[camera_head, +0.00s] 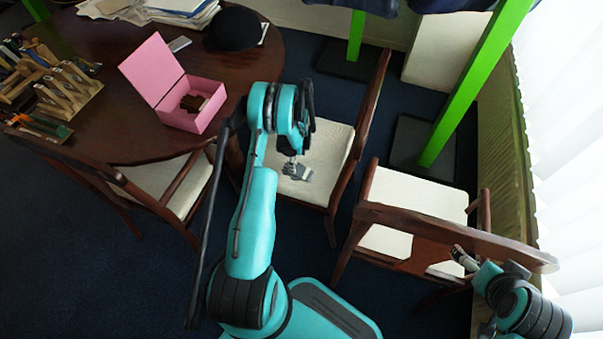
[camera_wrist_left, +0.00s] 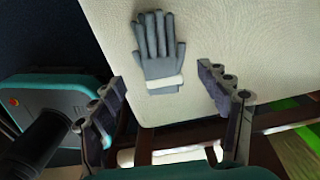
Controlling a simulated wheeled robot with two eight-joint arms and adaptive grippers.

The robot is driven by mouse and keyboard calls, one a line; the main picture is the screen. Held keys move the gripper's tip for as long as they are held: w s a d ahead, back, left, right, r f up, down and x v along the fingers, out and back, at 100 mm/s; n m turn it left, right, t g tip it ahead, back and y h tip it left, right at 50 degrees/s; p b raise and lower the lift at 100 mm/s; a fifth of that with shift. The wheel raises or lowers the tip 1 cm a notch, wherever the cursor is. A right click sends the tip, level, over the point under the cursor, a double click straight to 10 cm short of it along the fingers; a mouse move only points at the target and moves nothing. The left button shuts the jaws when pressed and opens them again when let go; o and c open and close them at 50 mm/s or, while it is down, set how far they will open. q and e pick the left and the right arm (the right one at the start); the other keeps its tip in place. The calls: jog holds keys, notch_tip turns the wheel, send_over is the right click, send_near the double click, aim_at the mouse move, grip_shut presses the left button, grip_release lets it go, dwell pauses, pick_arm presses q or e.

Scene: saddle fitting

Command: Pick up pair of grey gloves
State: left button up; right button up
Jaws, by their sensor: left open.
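The pair of grey gloves (camera_wrist_left: 158,50) lies flat on the cream seat of a chair, with a pale band at the cuffs. In the head view the gloves (camera_head: 301,174) are small and partly covered by my left gripper (camera_head: 291,164). In the left wrist view my left gripper (camera_wrist_left: 162,80) is open and empty, with one finger on either side of the gloves and apart from them. The height of the fingers above the seat is hard to tell. My right gripper (camera_head: 464,259) is at the lower right by another chair, too small to read.
The chair with the gloves has a cream seat (camera_head: 332,146) and a wooden back on its right. A second chair (camera_head: 420,198) stands to the right. The table (camera_head: 121,139) at the left bears an open pink box (camera_head: 181,119), a dark cap (camera_head: 232,28) and a tool rack (camera_head: 68,92). Green posts (camera_head: 466,98) stand behind.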

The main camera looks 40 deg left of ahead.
aim_at(298, 170)
pick_arm(q)
notch_tip(298, 170, down, 6)
jog(key=b, duration=0.3)
jog(key=shift+f, duration=0.2)
jog(key=shift+r, duration=0.1)
jog(key=c, duration=1.2)
